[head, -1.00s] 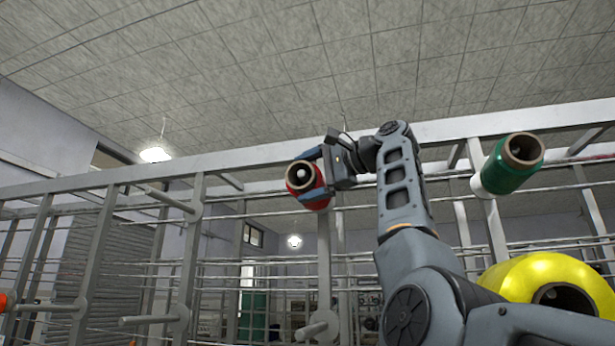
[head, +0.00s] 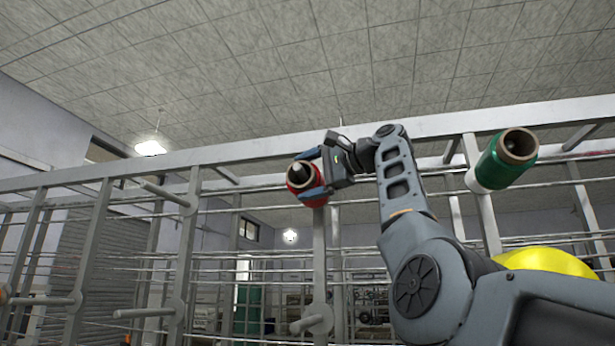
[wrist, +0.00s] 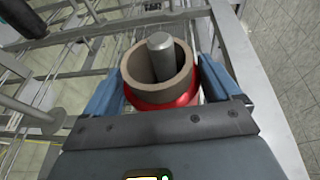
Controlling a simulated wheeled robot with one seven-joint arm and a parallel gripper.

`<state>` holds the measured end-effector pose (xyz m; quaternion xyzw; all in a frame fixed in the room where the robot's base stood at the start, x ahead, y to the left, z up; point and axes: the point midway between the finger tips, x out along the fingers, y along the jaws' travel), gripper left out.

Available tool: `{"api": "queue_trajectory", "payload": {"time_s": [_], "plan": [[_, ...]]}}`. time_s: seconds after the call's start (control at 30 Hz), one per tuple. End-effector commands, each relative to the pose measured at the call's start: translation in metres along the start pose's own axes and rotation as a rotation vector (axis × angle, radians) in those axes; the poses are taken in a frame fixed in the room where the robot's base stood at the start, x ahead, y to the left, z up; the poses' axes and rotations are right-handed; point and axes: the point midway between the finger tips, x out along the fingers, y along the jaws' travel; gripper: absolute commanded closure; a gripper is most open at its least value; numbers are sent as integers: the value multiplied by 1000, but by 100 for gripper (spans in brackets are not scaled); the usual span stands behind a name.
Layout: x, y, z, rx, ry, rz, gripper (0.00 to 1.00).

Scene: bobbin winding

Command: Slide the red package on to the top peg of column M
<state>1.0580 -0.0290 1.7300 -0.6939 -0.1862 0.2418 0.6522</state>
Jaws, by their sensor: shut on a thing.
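The red package (head: 294,187) is a red spool on a brown tube, in front of the upper part of an upright post (head: 320,250). My gripper (head: 304,174) is shut on it, with one blue finger above and one below. In the wrist view, the red package (wrist: 172,101) sits between the fingers, its open tube facing the camera. A grey peg (wrist: 162,62) stands inside the tube, so the package is around the peg. How far along the peg it sits is hidden. No column letter is readable.
A green package (head: 503,163) hangs on the post to the right. A yellow package (head: 548,262) is lower right, partly behind my arm. Bare pegs stick out at left (head: 165,192) and below the red package (head: 308,325). Thin horizontal rails run behind the posts.

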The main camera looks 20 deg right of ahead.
Motion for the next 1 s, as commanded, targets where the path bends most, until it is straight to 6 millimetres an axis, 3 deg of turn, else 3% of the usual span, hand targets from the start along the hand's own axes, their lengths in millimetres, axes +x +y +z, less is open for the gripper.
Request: {"api": "queue_trajectory", "payload": {"time_s": [0.97,1.0], "plan": [[1,8,1,-1,0,-1,48],[1,8,1,-1,0,-1,6]]}}
